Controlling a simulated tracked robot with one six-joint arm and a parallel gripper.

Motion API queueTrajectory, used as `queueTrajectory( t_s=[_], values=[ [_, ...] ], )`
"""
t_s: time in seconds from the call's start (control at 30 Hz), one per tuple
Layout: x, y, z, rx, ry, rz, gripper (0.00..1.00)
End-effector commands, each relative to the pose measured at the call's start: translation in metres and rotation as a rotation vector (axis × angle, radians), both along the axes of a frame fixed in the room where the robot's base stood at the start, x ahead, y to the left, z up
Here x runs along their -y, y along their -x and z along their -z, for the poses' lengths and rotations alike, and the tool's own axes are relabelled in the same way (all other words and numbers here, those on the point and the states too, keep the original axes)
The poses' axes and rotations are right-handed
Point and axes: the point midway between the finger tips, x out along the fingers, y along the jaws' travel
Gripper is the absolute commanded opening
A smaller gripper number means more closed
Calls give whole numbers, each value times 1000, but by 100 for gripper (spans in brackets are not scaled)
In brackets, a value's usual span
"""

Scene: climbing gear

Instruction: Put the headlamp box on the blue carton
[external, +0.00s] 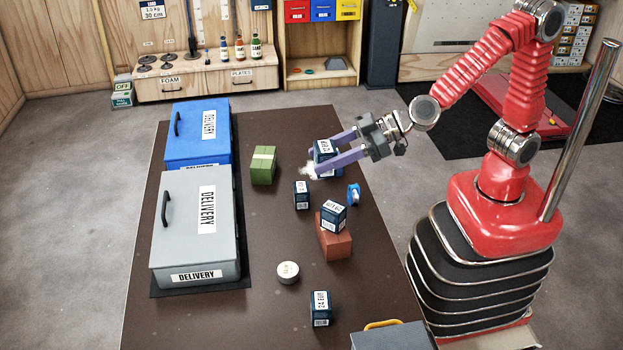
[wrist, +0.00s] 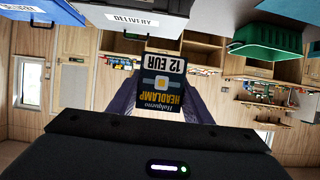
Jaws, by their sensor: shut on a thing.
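The headlamp box (external: 325,148) is dark blue with a white price label. My gripper (external: 330,157) is shut on it, with the purple fingers on its sides, over the right part of the dark table. In the wrist view the box (wrist: 162,86) sits between the fingers and its label reads HEADLAMP, 12 EUR. I cannot tell exactly how high it is held. The blue carton (external: 190,140) stands at the far left of the table, with a dark handle and a DELIVERY label. Its top is clear.
A grey carton (external: 180,230) stands in front of the blue one. A green block (external: 263,166) lies between the blue carton and my gripper. Nearby are a small dark box (external: 301,195), a blue spool (external: 353,194), and another box on a red-brown block (external: 334,242).

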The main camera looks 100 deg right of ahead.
Motion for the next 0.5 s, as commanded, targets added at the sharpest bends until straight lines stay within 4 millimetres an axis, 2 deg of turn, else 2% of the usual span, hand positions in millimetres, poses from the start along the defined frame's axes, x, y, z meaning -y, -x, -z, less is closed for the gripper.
queueTrajectory(
  t_s=[0.03,0.2,0.5],
  values=[
    [14,-4,-4,2,1,5,20],
    [45,-14,-11,2,1,2,20],
    [78,-20,-15,1,0,-7,20]
  ],
)
